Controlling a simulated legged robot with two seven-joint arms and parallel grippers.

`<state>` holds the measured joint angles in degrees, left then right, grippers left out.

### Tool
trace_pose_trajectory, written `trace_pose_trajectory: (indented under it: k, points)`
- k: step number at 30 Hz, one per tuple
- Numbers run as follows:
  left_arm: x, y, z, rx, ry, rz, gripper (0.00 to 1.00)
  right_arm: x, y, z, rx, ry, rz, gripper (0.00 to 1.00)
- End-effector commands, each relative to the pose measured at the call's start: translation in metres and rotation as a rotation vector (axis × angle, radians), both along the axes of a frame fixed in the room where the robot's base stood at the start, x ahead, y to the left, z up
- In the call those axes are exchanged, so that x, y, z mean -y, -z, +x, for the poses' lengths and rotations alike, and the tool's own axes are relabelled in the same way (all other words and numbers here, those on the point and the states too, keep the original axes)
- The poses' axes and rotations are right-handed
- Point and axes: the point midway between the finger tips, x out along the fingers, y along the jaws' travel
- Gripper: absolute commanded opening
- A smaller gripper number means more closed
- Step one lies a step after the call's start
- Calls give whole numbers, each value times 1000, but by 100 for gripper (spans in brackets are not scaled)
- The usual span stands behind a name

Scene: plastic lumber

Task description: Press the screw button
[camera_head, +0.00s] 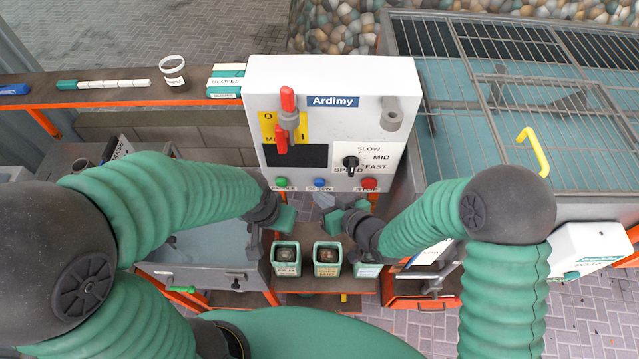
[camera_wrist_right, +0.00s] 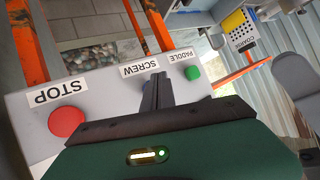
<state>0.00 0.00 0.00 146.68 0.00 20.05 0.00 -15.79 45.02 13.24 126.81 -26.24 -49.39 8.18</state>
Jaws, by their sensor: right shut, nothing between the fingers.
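The blue screw button (camera_head: 320,183) sits on the lower edge of the white control panel (camera_head: 405,75), between the green paddle button (camera_head: 281,182) and the red stop button (camera_head: 370,184). My right gripper (camera_head: 326,201) is shut and empty, its fingertips just below the blue button in the head view.
A red lever (camera_head: 287,100) and a black speed knob (camera_head: 351,163) are on the panel. Small green-rimmed bins (camera_head: 327,259) stand below the grippers. A caged tank (camera_head: 590,150) with a yellow handle (camera_head: 534,150) is at right. A shelf (camera_head: 40,95) with small items is at left.

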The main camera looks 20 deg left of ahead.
Motion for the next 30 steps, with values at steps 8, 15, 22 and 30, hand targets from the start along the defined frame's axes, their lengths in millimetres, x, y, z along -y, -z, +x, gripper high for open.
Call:
trace_pose_trajectory:
  k: [8,15,22,30]
  points:
    - [0,0,0,0,0,0,36,0,0,0,0,0,0,0]
    - [0,0,0,0,0,0,36,-1,-1,4,1,0,1,0]
    - [0,0,0,0,0,0,36,-2,-1,7,-1,-1,0,0]
    - [0,0,0,0,0,0,36,-2,-1,8,0,0,0,0]
